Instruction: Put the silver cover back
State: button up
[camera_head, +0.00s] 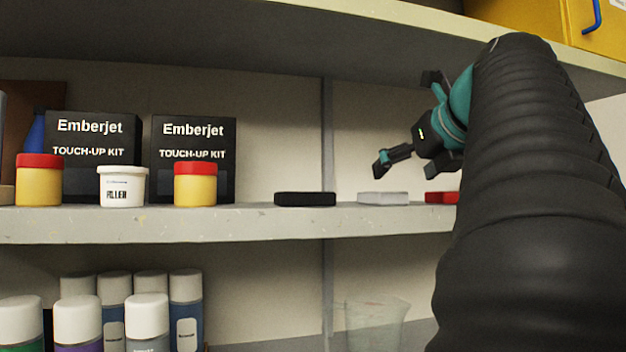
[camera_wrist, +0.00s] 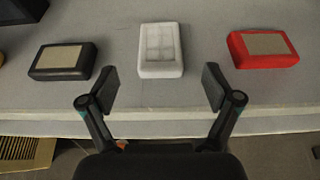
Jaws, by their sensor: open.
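A silver-white cover (camera_head: 383,198), flat and rectangular, lies on the middle shelf in the head view. In the wrist view the silver cover (camera_wrist: 161,50) lies ahead of my gripper, centred between the fingers' lines, with a grid of panels on its face. My gripper (camera_head: 405,166) is above and in front of the shelf, near the silver cover. In the wrist view my gripper (camera_wrist: 160,88) is open and empty, its fingertips apart on either side of the cover's near end. I cannot tell if they touch it; they look clear.
A black cover (camera_wrist: 63,61) lies left of the silver one and a red cover (camera_wrist: 263,48) lies right. Yellow jars, a white filler tub (camera_head: 122,187) and black Emberjet boxes (camera_head: 193,140) stand further left. The shelf edge (camera_head: 200,228) is close. An upper shelf (camera_head: 250,30) hangs above.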

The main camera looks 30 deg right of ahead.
jog(key=shift+v, duration=1.65)
jog(key=shift+f, duration=0.1)
